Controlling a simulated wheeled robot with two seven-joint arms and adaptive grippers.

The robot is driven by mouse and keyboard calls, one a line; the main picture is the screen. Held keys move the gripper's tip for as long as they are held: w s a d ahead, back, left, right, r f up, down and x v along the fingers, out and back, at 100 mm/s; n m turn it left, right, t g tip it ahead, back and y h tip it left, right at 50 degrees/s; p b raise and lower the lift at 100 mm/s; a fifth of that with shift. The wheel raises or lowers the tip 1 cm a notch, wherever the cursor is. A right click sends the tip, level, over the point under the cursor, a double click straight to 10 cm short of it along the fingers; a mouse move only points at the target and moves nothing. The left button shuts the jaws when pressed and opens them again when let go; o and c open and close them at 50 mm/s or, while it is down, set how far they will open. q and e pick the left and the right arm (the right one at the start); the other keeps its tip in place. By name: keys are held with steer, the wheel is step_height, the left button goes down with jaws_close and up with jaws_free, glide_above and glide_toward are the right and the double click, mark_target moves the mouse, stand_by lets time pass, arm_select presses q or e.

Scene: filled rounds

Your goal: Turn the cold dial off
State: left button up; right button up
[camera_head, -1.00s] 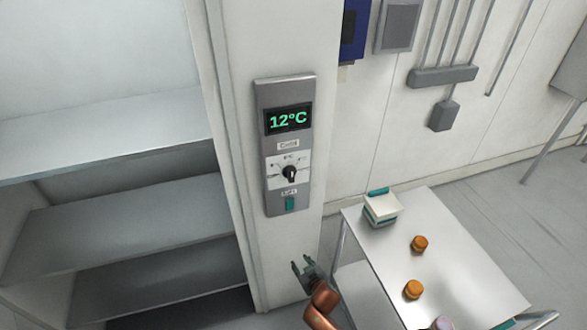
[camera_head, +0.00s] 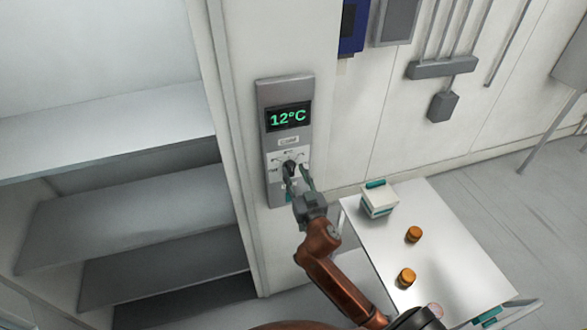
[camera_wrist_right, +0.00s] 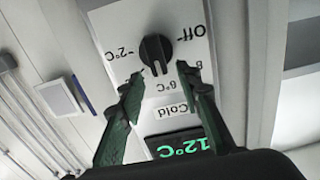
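The black cold dial (camera_head: 291,166) sits on a white plate on the grey control panel (camera_head: 285,94), under a display (camera_head: 289,117) reading 12°C. The dial's white pointer mark faces the 6°C side. My right gripper (camera_head: 297,179) is at the panel, its fingers spread. In the wrist view the right gripper's fingertips (camera_wrist_right: 160,70) lie on either side of the dial's near end, with gaps; contact is not visible. My left gripper is not in view.
A white trolley (camera_head: 440,262) stands at the right, bearing a white box (camera_head: 379,200) with teal parts and two orange-lidded jars (camera_head: 413,234). Open grey shelves (camera_head: 130,225) are at the left. Conduits and a grey box (camera_head: 443,106) are on the back wall.

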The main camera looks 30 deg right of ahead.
steer(key=shift+x, duration=0.85)
steer(key=shift+c, duration=0.3)
jaws_close()
